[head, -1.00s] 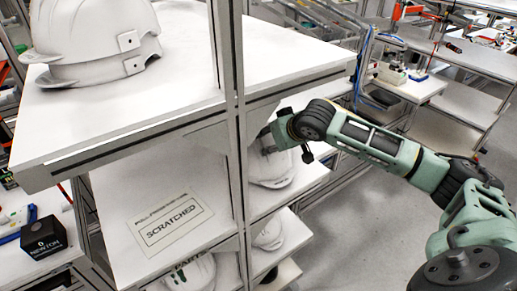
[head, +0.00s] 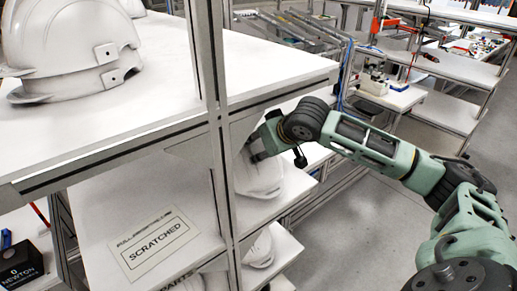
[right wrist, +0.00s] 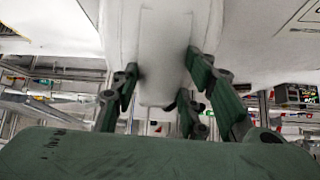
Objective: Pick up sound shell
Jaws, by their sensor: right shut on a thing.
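A white helmet shell (head: 258,177) sits in the middle bay of the shelf rack, behind the upright post. My right gripper (head: 259,151) reaches in under the top shelf and is at the shell's upper right side. In the right wrist view, its green fingers (right wrist: 160,78) lie on both sides of a white part of the shell (right wrist: 162,45) and are shut on it. The fingertips are partly hidden in the head view. I cannot tell whether the shell is lifted off its shelf. My left gripper is not in view.
Stacked white shells (head: 75,55) stand on the top shelf (head: 150,110). A card reading SCRATCHED (head: 153,243) lies on the left middle shelf. Another shell (head: 260,250) sits on the shelf below. Metal posts (head: 205,120) stand close to my gripper. Open floor (head: 345,240) lies to the right.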

